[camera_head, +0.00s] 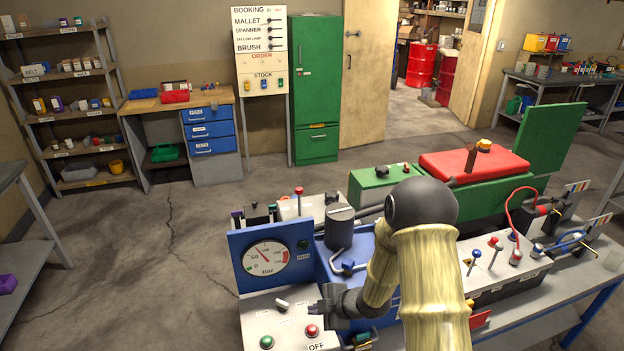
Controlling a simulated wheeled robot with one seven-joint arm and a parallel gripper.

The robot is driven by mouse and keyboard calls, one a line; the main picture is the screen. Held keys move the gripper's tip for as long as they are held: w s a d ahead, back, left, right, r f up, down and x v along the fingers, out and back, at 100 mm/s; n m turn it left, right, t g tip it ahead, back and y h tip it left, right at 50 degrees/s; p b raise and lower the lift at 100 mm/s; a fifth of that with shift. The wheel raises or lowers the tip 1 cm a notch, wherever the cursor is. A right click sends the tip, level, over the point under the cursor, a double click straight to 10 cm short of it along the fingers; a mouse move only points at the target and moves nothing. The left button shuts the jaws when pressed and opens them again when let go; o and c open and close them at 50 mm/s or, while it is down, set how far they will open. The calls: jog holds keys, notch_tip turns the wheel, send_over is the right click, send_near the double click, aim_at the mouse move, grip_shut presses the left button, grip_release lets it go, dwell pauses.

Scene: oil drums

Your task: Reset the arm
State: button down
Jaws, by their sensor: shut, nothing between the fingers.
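My arm rises from the bottom of the head view, with a pale ribbed sleeve and a dark rounded joint, and bends down to the left. My gripper (326,307) is at its end, low over the white control panel (287,314). It is shut and holds nothing. The panel has a green button (266,342), a red button (312,331) beside the word OFF, and a small switch lever (284,304). The fingertips are close to the red button and the lever; I cannot tell whether they touch the panel.
A blue gauge box (243,236) stands just behind the panel. A blue machine with a dark cylinder (340,226) is beside my forearm. A green machine with a red lid (470,163) and levers (475,256) stand to the right. The floor at left (150,270) is clear.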

jog(key=s+d+r+m+t+h, duration=0.1)
jog(key=s+d+r+m+h, duration=0.2)
jog(key=d+r+m+h, duration=0.5)
jog(key=s+d+r+m+g, duration=0.1)
jog(key=s+d+r+m, duration=0.2)
jog(key=s+m, duration=0.3)
jog(key=s+d+r+m+g, duration=0.2)
jog(key=s+r+m, duration=0.3)
jog(key=s, duration=0.4)
jog(key=shift+s+d+r+m, duration=0.15)
jog(key=shift+d+r+m, duration=0.05)
jog(key=shift+d+m, duration=0.45)
